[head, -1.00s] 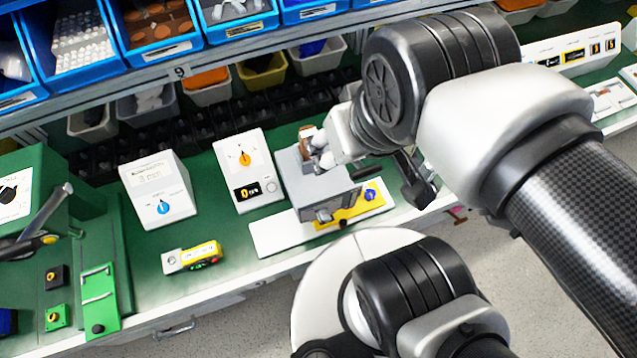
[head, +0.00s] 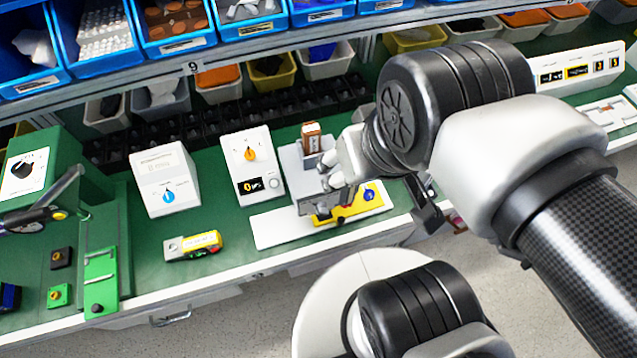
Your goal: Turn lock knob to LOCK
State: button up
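A grey block-shaped fixture (head: 292,165) stands on a white base plate (head: 275,230) near the bench's front edge. A yellow plate (head: 350,208) with a blue round knob (head: 369,194) lies at its front right. I cannot read any LOCK marking, so I cannot tell which knob is the lock knob. My gripper (head: 328,172) is at the right front of the fixture, above the yellow plate and left of the blue knob. Its fingers are small and partly merge with the grey fixture, so their opening and any contact are unclear.
White boxes with a blue knob (head: 168,196) and an orange knob (head: 250,155) stand to the left. A yellow-grey device (head: 193,245) lies in front of them. A brown-and-white item (head: 311,138) stands at the fixture's back. Blue bins (head: 175,45) line the shelf above.

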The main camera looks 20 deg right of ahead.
aim_at(320, 208)
jog(key=k+l, duration=0.1)
jog(key=l, duration=0.25)
jog(key=k+l, duration=0.15)
jog(key=l, duration=0.2)
jog(key=k+l+u, duration=0.1)
jog(key=l, duration=0.25)
jog(key=k+l, duration=0.1)
jog(key=l, duration=0.25)
